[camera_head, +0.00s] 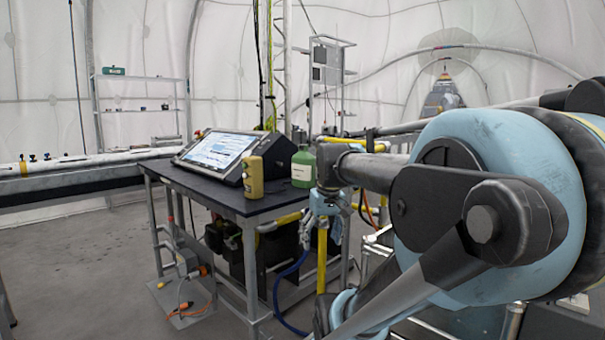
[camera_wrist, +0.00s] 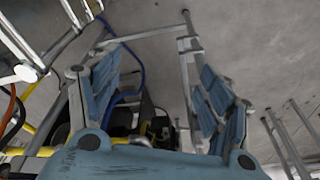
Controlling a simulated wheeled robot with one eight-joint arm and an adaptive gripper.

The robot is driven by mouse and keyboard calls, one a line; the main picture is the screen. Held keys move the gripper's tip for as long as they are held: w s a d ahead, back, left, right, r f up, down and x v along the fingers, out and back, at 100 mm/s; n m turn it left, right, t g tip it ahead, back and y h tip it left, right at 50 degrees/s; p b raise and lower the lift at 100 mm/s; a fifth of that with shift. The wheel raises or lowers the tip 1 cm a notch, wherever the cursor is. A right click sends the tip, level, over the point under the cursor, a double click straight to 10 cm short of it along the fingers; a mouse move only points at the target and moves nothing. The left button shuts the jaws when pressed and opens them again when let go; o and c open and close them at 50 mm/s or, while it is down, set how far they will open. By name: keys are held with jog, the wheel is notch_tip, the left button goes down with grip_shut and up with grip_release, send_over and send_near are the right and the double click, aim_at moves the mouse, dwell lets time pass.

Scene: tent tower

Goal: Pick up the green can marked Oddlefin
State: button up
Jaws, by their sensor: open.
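A green can (camera_head: 303,167) with a pale label stands upright on the dark table (camera_head: 215,195) near its right end, in the head view. Its lettering is too small to read. My arm passes close to its right side in that picture. My gripper (camera_wrist: 160,68) shows in the wrist view with its two blue padded fingers spread wide and nothing between them. It points down at the floor and the table's metal frame. The can does not show in the wrist view.
An olive-yellow can (camera_head: 254,177) stands at the table's front edge, left of the green can. A tilted screen console (camera_head: 218,152) fills the table's left and middle. Below are hoses, dark boxes (camera_head: 240,245) and metal legs. Open floor (camera_head: 80,260) lies at left.

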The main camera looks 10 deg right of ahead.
jog(key=w+d+r+n+y, duration=0.1)
jog(key=w+r+n, duration=0.2)
jog(key=w+r, duration=1.3)
jog(key=n+t+y, duration=0.1)
jog(key=n, duration=0.2)
send_near(306, 151)
jog(key=x, duration=0.9)
jog(key=shift+w+f, duration=0.1)
jog(key=shift+f, duration=0.15)
jog(key=x, duration=0.4)
jog(key=shift+w+d, duration=0.15)
jog(key=shift+w, duration=0.1)
jog(key=shift+w+f, duration=0.2)
jog(key=shift+f, duration=0.5)
jog(key=shift+c, duration=0.2)
jog(key=c, duration=1.6)
jog(key=shift+o, duration=0.2)
